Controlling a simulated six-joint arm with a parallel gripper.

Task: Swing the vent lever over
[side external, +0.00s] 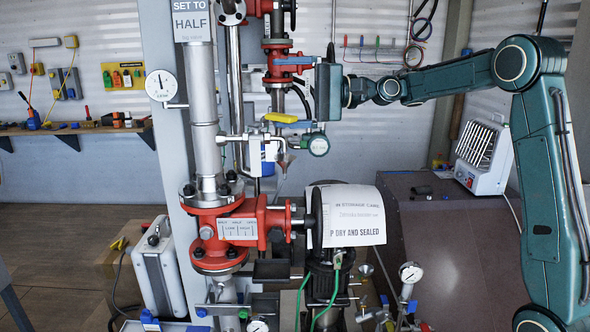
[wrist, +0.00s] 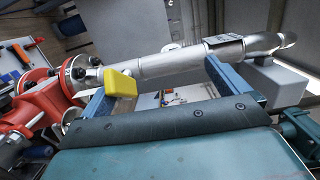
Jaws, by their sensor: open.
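The likely vent lever has a yellow grip (side external: 279,117) and sits on the pipework below the upper red valve. In the wrist view the yellow grip (wrist: 120,84) is beside the left blue finger. My gripper (side external: 280,92) points left at the pipework, one blue finger above and one below. It is open, and the fingers are wide apart. The yellow grip lies close to the lower finger; I cannot tell whether they touch. In the wrist view, my gripper (wrist: 162,72) has a steel pipe (wrist: 180,60) beyond its fingers. The lever's pivot is hard to make out.
A sign (side external: 192,20) reads "SET TO HALF". A gauge (side external: 161,85) and a grey post are at left. A heater (side external: 484,156) stands right.

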